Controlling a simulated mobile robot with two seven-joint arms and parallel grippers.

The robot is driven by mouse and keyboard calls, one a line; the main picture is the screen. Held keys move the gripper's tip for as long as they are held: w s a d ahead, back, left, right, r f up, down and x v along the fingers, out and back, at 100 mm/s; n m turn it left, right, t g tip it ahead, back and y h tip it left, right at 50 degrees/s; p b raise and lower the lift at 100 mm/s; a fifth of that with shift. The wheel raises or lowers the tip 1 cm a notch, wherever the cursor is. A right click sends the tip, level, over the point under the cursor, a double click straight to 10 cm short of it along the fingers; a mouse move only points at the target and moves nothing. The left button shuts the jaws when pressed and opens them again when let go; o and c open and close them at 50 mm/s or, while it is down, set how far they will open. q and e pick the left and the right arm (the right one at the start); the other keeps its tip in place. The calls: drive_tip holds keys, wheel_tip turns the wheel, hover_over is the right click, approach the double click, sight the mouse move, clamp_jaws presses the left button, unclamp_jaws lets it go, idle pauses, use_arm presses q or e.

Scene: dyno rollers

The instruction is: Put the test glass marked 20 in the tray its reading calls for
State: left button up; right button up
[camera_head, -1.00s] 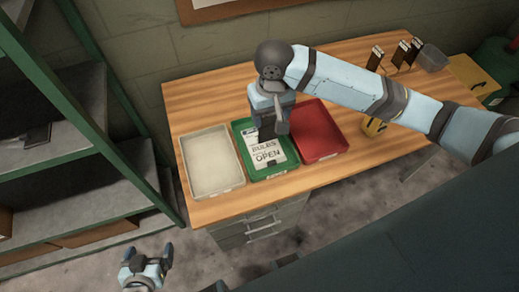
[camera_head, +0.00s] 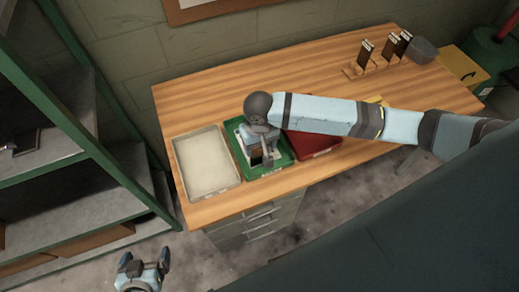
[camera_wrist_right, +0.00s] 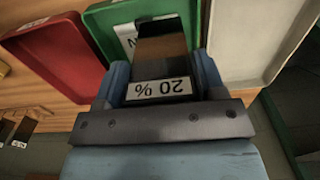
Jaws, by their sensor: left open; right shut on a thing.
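My right gripper (camera_head: 262,158) is shut on the test glass marked 20 (camera_wrist_right: 162,48), a dark brown-tinted strip with a white "20 %" label. It holds the glass over the green tray (camera_head: 279,160); I cannot tell whether the glass touches anything. The green tray also shows in the wrist view (camera_wrist_right: 98,22), with a printed white card in it, mostly hidden by my gripper and the glass. The red tray (camera_head: 318,150) is to its right, partly behind my arm, and the empty white tray (camera_head: 207,165) to its left. My left gripper (camera_head: 145,262) is open and empty, low in front of the desk.
A wooden rack (camera_head: 375,66) with several dark glasses stands at the back right of the wooden desk (camera_head: 225,100), beside a grey container (camera_head: 423,49). A green shelf unit (camera_head: 90,140) stands at the left. The back middle of the desk is clear.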

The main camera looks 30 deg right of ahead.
sight(259, 151)
wheel_tip(259, 151, down, 3)
drive_tip(key=shift+f, duration=0.2)
drive_tip(key=shift+f, duration=0.1)
drive_tip(key=o, duration=1)
drive_tip(key=shift+o, duration=0.2)
wheel_tip(259, 151, up, 12)
drive_tip(key=shift+r, duration=0.15)
